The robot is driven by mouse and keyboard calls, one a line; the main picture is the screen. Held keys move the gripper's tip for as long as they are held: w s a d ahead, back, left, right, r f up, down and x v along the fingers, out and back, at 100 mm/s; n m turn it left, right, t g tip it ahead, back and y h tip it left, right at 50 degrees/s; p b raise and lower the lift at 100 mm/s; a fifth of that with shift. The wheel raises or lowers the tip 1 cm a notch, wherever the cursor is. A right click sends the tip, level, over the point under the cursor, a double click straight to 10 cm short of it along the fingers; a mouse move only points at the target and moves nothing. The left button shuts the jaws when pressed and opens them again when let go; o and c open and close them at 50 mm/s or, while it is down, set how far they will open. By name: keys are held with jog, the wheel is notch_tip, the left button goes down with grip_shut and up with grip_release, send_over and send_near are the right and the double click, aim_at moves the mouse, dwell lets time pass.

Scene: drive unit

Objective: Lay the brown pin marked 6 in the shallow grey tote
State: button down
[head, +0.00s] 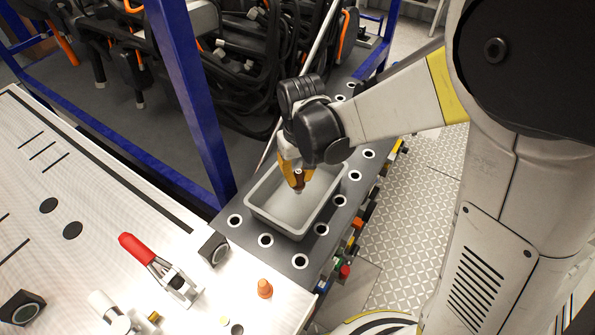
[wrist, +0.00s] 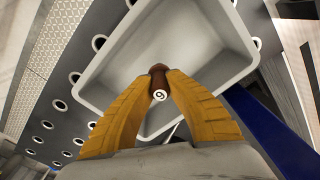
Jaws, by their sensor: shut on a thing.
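My gripper (head: 294,172) has yellow fingers, shut on a brown pin (head: 298,179). The wrist view shows the brown pin (wrist: 159,79) pinched between the fingertips (wrist: 160,82), its pale end with a dark digit toward the camera. The digit reads like a 6 or a 9, depending on which way up it is. The shallow grey tote (head: 272,221) lies below the gripper, and the pin is over its inside. The tote's rim (wrist: 92,98) surrounds the fingertips in the wrist view. I cannot tell the exact height of the pin above the tote floor. The tote looks otherwise empty.
The tote stands on a dark grey strip with round holes (head: 265,240). A blue post (head: 195,95) rises close to its left. A white work table (head: 110,215) at the left carries a red-handled clamp (head: 150,258) and an orange peg (head: 264,288). Black cables hang behind.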

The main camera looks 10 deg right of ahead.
jog(key=shift+w+f, duration=0.1)
jog(key=shift+f, duration=0.65)
jog(key=shift+f, duration=0.1)
jog(key=c, duration=1.5)
grip_release()
jog(key=shift+o, duration=0.2)
